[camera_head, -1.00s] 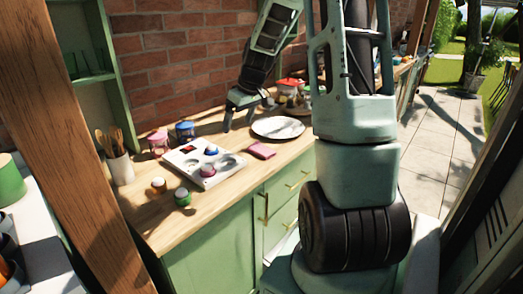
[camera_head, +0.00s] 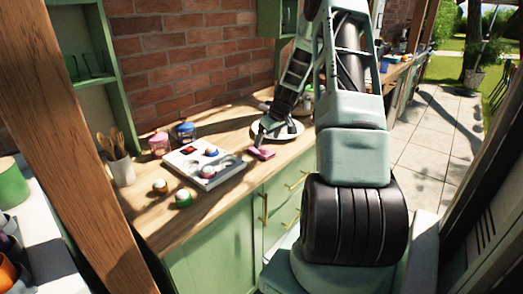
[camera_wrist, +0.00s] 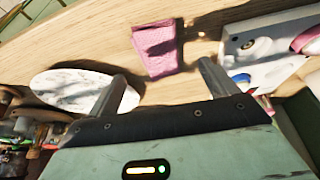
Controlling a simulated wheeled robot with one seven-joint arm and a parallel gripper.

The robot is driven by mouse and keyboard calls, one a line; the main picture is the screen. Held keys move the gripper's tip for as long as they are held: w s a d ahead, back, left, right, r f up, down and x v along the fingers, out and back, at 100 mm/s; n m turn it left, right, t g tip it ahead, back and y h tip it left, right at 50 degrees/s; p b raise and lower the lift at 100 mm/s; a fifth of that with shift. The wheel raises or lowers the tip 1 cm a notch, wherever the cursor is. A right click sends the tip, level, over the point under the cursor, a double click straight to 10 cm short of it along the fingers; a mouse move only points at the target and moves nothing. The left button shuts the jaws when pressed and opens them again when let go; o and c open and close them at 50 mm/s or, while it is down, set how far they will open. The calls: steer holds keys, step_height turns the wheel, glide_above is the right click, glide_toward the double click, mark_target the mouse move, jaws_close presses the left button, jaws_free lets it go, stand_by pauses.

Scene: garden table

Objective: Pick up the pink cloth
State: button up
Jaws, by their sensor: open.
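The pink cloth (camera_wrist: 157,48) lies folded on the wooden counter. In the head view the cloth (camera_head: 262,153) is near the counter's front edge, between the white tray and the round plate. My gripper (camera_wrist: 170,82) is open, its two fingers spread apart, and the cloth shows between and just beyond the fingertips in the wrist view. In the head view my gripper (camera_head: 276,130) is low over the counter at the cloth and partly covers the plate. I cannot tell whether a finger touches the cloth.
The white tray (camera_head: 185,155) with coloured round pieces is left of the cloth. The round plate (camera_head: 293,131) is behind my gripper. Two small round-topped pieces (camera_head: 183,198) stand in front of the tray. Pink and blue jars (camera_head: 159,144) and a utensil holder (camera_head: 120,170) stand farther left.

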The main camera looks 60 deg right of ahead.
mark_target(265, 149)
steer(key=shift+s+p+x, duration=0.15)
steer(key=shift+p+x, duration=0.3)
steer(key=shift+x, duration=1.05)
steer(key=shift+s+p+x, duration=0.15)
steer(key=shift+p+x, duration=0.25)
steer(key=shift+x, duration=1.1)
steer(key=shift+d+f, duration=0.1)
steer(key=c, duration=0.9)
